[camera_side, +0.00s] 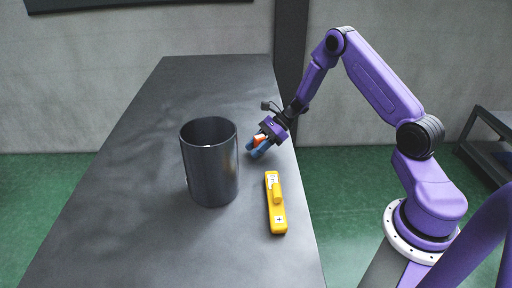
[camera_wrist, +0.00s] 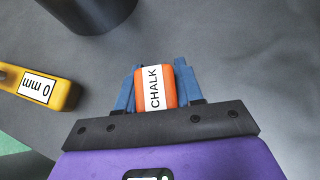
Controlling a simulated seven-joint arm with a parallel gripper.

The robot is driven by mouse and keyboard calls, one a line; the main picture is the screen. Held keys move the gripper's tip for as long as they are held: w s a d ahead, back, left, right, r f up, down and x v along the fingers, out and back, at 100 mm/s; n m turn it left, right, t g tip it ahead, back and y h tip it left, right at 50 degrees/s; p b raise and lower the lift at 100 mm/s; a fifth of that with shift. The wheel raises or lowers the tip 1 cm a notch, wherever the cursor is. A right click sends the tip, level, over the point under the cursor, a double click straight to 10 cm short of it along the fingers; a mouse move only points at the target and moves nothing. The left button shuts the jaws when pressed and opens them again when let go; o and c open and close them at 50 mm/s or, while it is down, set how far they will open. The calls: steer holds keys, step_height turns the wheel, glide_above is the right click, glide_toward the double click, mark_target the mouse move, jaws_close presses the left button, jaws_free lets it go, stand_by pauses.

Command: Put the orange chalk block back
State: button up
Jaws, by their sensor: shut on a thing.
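The orange chalk block (camera_wrist: 170,88) has a white label reading CHALK and sits between the blue fingers of my gripper (camera_wrist: 160,80) in the wrist view. My gripper is shut on it. In the side view my gripper (camera_side: 256,148) is tilted down to the left, over the table to the right of the dark cylinder. The block (camera_side: 260,138) shows there only as a small orange patch between the fingers. I cannot tell whether the block touches the table.
A dark, open-topped metal cylinder (camera_side: 210,175) stands on the grey table (camera_side: 110,220); its inside is mostly hidden. The table's left side is clear.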

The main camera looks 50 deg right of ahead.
steer(key=shift+f, duration=0.1)
steer(key=o, duration=1.1)
steer(key=v, duration=1.2)
